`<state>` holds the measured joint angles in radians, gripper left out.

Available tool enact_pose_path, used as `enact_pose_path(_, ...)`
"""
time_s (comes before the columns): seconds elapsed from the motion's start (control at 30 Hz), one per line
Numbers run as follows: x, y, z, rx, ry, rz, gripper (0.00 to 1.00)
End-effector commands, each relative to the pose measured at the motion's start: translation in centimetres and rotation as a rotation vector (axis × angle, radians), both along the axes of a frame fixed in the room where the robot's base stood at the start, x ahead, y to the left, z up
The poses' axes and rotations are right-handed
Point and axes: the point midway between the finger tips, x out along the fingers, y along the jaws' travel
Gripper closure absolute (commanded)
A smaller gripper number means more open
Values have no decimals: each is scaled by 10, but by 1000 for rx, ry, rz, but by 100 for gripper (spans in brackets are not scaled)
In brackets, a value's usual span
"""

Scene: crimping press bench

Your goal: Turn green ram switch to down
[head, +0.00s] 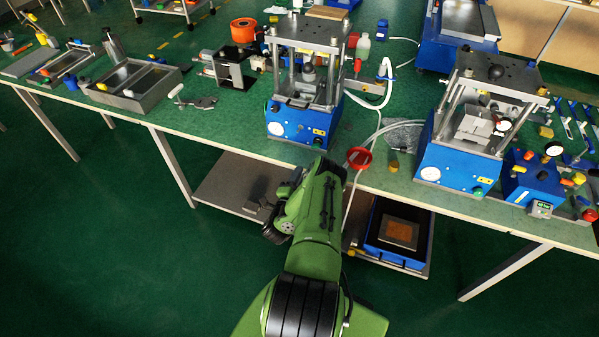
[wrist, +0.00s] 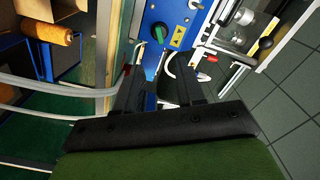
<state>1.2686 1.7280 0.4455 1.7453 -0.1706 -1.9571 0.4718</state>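The left press stands near the front edge of the bench in the head view, with a blue base (head: 290,124). A small green ram switch (head: 318,141) sits low on the right of its front, beside a yellow label. In the head view my arm hides the gripper.
A second press (head: 455,165) with a similar green knob stands at the right. A red funnel-like ring (head: 360,158) and pale hoses (head: 386,85) are right of the left press. A blue bin (head: 385,250) sits on the lower shelf.

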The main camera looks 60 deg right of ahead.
Motion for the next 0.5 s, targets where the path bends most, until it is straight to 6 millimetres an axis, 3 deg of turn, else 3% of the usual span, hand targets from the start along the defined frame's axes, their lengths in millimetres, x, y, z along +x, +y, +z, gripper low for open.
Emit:
enact_pose_path(0.03, -1, 3, 9, 2, 1, -1, 62)
enact_pose_path(0.5, -5, 16, 2, 3, 7, 3, 62)
